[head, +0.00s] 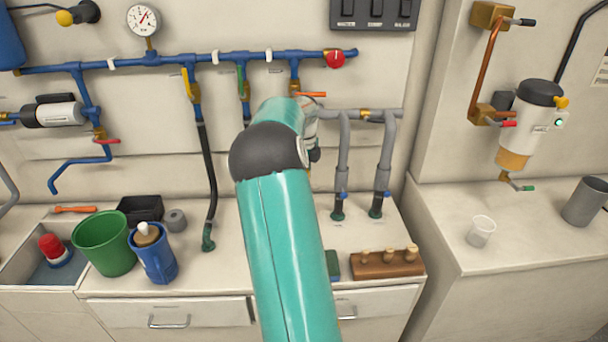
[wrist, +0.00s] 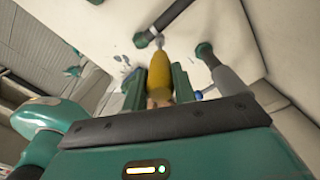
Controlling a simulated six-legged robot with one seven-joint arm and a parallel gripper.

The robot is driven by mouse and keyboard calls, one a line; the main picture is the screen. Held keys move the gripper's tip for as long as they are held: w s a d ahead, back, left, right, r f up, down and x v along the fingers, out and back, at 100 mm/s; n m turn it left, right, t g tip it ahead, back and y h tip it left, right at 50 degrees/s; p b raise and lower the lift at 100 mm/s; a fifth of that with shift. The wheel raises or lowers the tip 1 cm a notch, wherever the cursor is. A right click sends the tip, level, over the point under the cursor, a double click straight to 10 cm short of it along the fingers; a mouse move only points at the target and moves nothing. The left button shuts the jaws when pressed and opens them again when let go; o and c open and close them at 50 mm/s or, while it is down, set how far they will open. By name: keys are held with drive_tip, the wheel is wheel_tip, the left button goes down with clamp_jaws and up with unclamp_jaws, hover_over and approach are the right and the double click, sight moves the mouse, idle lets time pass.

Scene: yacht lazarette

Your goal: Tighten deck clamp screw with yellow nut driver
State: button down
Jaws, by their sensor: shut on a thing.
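In the wrist view, my gripper (wrist: 158,84) is shut on the yellow nut driver (wrist: 158,66), one green finger on each side of its handle. The driver's short grey tip points away from the gripper, close to a dark hose with a green end fitting (wrist: 140,40). I cannot tell whether the tip touches anything, and no clamp screw can be made out. A grey hose with a dark green end (wrist: 204,49) is right of the driver. In the head view my arm hides the gripper and driver. Hose ends there meet the counter at a black hose (head: 208,238) and two grey hoses (head: 338,212) (head: 376,208).
A wooden block with pegs (head: 385,263) sits at the counter's front right. A green bucket (head: 104,243), a blue container (head: 153,255) and a black box (head: 140,210) stand at left. Blue pipes (head: 225,59) with valves run along the wall. A white cup (head: 481,231) is on the right counter.

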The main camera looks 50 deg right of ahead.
idle(0.3)
drive_tip(key=shift+r, duration=2.5)
